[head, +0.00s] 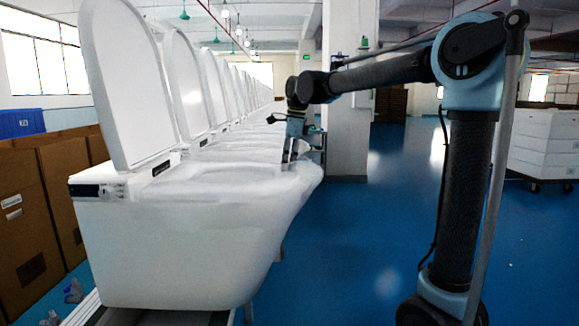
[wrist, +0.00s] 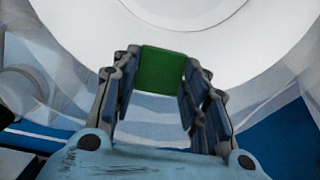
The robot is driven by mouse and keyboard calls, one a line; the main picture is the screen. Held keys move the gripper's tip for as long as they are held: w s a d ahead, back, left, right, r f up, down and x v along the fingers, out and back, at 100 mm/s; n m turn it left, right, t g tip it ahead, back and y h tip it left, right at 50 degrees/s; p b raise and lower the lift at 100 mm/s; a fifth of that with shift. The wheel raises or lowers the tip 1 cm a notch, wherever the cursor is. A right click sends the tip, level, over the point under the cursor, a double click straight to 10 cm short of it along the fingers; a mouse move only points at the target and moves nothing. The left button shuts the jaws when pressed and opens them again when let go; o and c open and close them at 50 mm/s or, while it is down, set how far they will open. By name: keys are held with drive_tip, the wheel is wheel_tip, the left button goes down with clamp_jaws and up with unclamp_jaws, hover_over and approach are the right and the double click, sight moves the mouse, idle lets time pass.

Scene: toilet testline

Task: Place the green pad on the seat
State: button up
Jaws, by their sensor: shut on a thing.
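The green pad (wrist: 162,70) is between the two fingers of my gripper (wrist: 160,92) in the wrist view. The gripper is shut on it. Behind the pad is the pale rounded rim of a toilet seat (wrist: 75,25). In the head view my gripper (head: 290,160) points down at the right part of the nearest toilet's seat (head: 225,172). The pad cannot be made out there. Whether the pad touches the seat cannot be told.
The nearest toilet's raised lid (head: 125,80) stands on the left. A row of toilets with raised lids recedes behind it. Brown cartons (head: 30,220) stand at far left. A white pillar (head: 350,100) rises behind my gripper.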

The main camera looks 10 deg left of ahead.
drive_tip(key=shift+f, duration=0.45)
drive_tip(key=shift+o, duration=0.2)
drive_tip(key=shift+f, duration=0.2)
drive_tip(key=o, duration=0.7)
drive_tip(key=shift+c, duration=0.2)
